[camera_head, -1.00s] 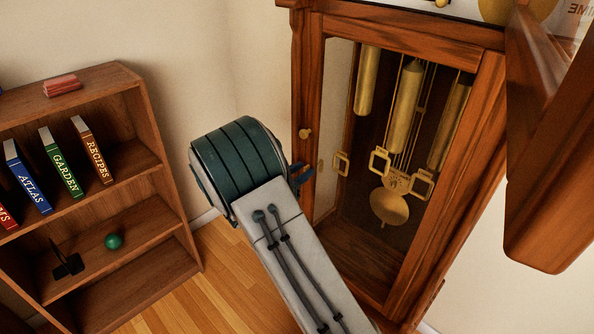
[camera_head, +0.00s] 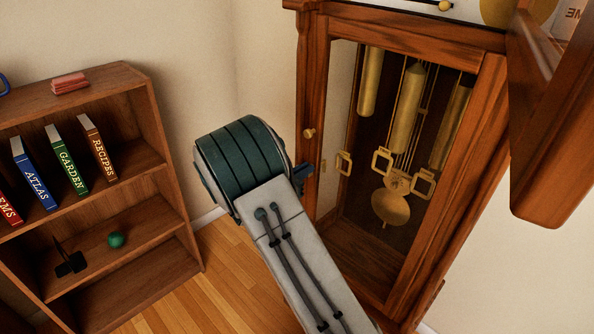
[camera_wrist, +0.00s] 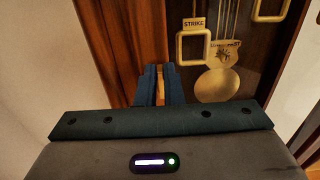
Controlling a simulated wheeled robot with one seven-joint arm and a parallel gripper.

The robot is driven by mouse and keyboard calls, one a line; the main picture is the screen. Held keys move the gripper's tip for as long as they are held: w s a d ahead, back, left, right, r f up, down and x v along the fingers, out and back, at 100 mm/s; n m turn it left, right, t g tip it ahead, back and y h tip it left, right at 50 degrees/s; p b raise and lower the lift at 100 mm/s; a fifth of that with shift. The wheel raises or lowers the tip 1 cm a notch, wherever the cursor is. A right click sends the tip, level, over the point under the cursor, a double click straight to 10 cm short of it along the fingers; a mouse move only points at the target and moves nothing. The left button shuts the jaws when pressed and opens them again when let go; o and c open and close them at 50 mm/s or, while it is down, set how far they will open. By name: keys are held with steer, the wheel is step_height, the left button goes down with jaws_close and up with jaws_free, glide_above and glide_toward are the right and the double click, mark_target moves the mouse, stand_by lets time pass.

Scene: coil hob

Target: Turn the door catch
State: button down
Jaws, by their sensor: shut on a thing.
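The tall wooden clock case has a glazed front door (camera_head: 313,60) with a round brass knob (camera_head: 309,133) on its left stile. My gripper (camera_head: 306,176) is at that stile, below the knob in the head view and apart from it. In the wrist view my blue fingers (camera_wrist: 159,88) are shut on a narrow brass-coloured piece (camera_wrist: 158,78), which I take to be the door catch. The fingers hide most of it, so its angle cannot be told. The door looks closed.
Behind the glass hang brass weights (camera_head: 407,110), pull rings (camera_head: 382,160) and a pendulum disc (camera_head: 390,207). A wooden panel (camera_head: 545,130) juts out at upper right, near the camera. A bookshelf (camera_head: 165,150) stands at left. Floor (camera_head: 210,270) shows between shelf and clock.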

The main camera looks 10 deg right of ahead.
steer(key=shift+d+f+m+b, duration=0.15)
steer(key=shift+m+b, duration=0.15)
steer(key=shift+b, duration=0.2)
steer(key=m+b, duration=0.4)
steer(key=b, duration=0.1)
steer(key=shift+s+d+f+m+b, duration=0.15)
steer(key=shift+s+f+m+b, duration=0.05)
steer(key=shift+m+b, duration=0.2)
steer(key=m+b, duration=0.1)
steer(key=b, duration=0.1)
steer(key=m+b, duration=0.2)
steer(key=b, duration=0.1)
steer(key=m+b, duration=0.2)
steer(key=shift+s+d+f+b, duration=0.15)
steer(key=shift+s+f+b, duration=0.05)
steer(key=shift+f+b, duration=0.1)
steer(key=m+b, duration=0.4)
steer(key=b, duration=0.2)
steer(key=shift+f+m+b, duration=0.15)
steer(key=shift+m+b, duration=0.25)
steer(key=m+b, duration=0.1)
steer(key=b, duration=0.1)
steer(key=shift+m+b, duration=0.3)
steer(key=shift+m, duration=0.1)
steer(key=shift+m+b, duration=0.4)
steer(key=shift+b, duration=0.25)
steer(key=shift+r, duration=0.2)
